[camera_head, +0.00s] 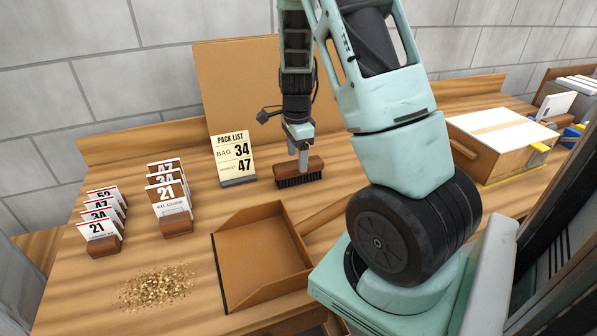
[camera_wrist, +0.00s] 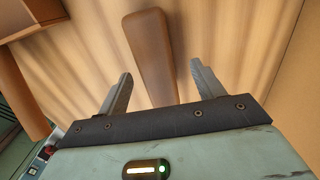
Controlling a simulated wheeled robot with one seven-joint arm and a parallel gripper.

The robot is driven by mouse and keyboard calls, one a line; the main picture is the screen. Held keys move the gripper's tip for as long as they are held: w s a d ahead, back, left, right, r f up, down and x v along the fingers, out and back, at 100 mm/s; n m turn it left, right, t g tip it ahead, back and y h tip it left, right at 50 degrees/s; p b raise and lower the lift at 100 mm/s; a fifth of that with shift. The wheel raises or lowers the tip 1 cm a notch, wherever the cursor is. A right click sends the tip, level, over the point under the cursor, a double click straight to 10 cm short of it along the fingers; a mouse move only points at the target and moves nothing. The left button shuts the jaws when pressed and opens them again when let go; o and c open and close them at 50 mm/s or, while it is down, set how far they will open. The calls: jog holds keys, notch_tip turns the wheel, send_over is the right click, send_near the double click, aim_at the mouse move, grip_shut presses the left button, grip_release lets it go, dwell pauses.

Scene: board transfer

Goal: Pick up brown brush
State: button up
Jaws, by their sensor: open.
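My gripper (camera_head: 301,168) points down at the brush, and one finger overlaps the brush's top in the head view. In the wrist view, the brush's long wooden back (camera_wrist: 150,50) runs between the two spread fingers of my gripper (camera_wrist: 161,75), with a gap on each side. The brush's near end is hidden by the gripper body. I cannot tell how far the fingertips reach down its sides.
The pack list card (camera_head: 234,159) stands just left behind the brush. A brown dustpan (camera_head: 262,262) lies in front, with scattered crumbs (camera_head: 155,287) to its left. Numbered cards in wooden holders (camera_head: 174,222) stand at left. A wooden box (camera_head: 500,154) is at right.

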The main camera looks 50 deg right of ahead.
jog(key=f, duration=0.5)
jog(key=shift+s+f, duration=0.1)
jog(key=shift+s, duration=0.2)
jog(key=c, duration=1.2)
jog(key=shift+o, duration=0.2)
notch_tip(320, 180, up, 10)
jog(key=shift+r, duration=0.1)
